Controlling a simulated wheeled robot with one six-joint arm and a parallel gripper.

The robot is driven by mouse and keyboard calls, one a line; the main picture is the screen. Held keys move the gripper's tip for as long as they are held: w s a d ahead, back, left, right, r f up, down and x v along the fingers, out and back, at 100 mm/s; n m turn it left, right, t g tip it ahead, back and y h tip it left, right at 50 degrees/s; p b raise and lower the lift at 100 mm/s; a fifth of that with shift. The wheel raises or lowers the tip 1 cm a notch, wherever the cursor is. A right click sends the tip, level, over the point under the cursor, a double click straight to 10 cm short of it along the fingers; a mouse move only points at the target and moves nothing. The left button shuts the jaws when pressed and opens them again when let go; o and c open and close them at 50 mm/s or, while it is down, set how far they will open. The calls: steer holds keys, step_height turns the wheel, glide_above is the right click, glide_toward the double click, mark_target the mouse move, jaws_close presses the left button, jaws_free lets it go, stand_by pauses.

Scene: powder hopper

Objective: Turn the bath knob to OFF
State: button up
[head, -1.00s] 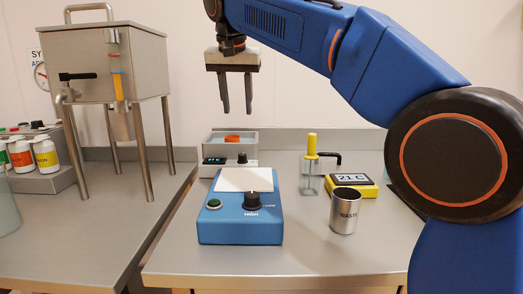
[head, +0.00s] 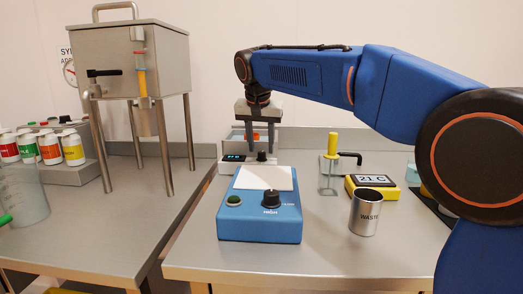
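The bath (head: 223,168) is a small grey box at the back of the right bench, with a lit display (head: 234,157) on its front. The black bath knob (head: 262,156) is on the front panel, right of the display. Its pointer and markings are too small to read. My gripper (head: 262,148) points down just above the knob in the picture, its two dark fingers apart with nothing seen between them. Whether the fingertips touch or straddle the knob I cannot tell. An orange item (head: 256,136) in the bath is partly hidden behind the fingers.
A blue device (head: 258,224) with a white plate and its own black knob (head: 271,199) stands in front of the bath. A yellow-topped dispenser (head: 332,146), yellow thermometer box (head: 374,194) and waste cup (head: 366,214) stand right. A steel hopper (head: 130,57) stands left.

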steer(key=shift+x, duration=1.2)
steer(key=shift+c, duration=0.6)
jaws_close()
steer(key=shift+d+n+y, duration=0.15)
steer(key=shift+n+y, duration=0.75)
steer(key=shift+n, duration=1.4)
steer(key=shift+o, duration=0.6)
jaws_free()
steer(key=shift+r, duration=0.1)
